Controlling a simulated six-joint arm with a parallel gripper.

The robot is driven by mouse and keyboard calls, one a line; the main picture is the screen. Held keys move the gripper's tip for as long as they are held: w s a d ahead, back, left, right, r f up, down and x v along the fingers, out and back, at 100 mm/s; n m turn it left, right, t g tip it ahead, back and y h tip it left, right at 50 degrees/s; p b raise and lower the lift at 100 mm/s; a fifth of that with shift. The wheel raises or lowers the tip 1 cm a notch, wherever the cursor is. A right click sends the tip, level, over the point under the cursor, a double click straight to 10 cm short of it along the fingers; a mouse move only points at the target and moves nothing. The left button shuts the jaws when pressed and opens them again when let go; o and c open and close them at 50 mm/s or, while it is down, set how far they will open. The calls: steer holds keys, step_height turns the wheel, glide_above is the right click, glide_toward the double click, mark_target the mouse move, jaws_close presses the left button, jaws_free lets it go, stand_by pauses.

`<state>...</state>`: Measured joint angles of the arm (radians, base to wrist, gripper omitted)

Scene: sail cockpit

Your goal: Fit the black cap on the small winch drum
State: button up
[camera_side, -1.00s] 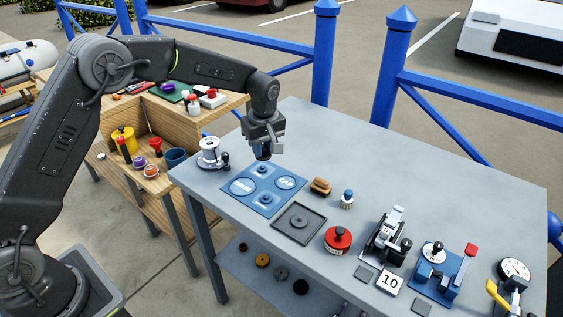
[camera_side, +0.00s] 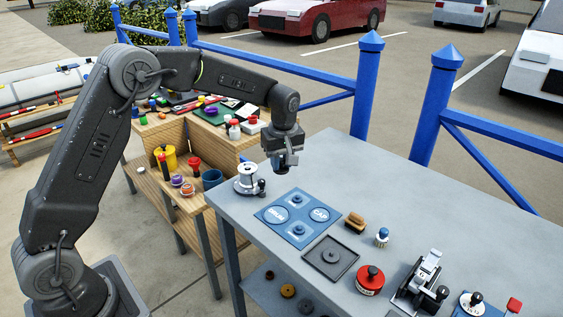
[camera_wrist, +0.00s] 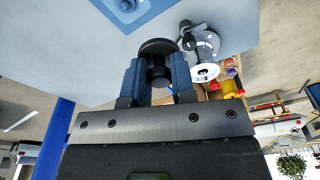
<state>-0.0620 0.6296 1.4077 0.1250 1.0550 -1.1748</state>
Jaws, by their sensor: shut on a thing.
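In the wrist view my gripper (camera_wrist: 158,82) is shut on the black cap (camera_wrist: 158,47), gripping its knob between blue fingers, with the round disc beyond the fingertips. The small winch drum (camera_wrist: 203,70) shows just right of the cap, silver with a dark handle. In the side view the winch drum (camera_side: 246,176) stands upright at the table's left end, its top bare. My gripper (camera_side: 285,163) is above the table, right of the drum and higher than it. The cap is hard to make out there.
A blue tray (camera_side: 272,213) with labelled round places lies right of the drum. A black square tray (camera_side: 318,269), a wooden-backed brush (camera_side: 355,222), a blue-topped bottle (camera_side: 382,237) and a red-topped can (camera_side: 370,280) stand further right. A wooden bench (camera_side: 180,132) is behind on the left.

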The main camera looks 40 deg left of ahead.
mark_target(247, 168)
steer(key=shift+r, duration=1.3)
steer(key=shift+a, duration=0.1)
steer(key=a+n, duration=0.1)
steer(key=a, duration=0.3)
steer(key=s+a+f+n, duration=0.1)
steer(key=a+n, duration=0.1)
steer(key=a, duration=0.2)
steer(key=a+f+n, duration=0.1)
steer(key=a+n, duration=0.1)
steer(key=a, duration=0.2)
steer(key=shift+s+f+g, duration=0.25)
steer(key=shift+s+g, duration=0.05)
steer(key=shift+s, duration=0.05)
steer(key=shift+f, duration=1.5)
steer(key=shift+f, duration=1)
steer(key=o, duration=1.4)
steer(key=shift+r, duration=2.55)
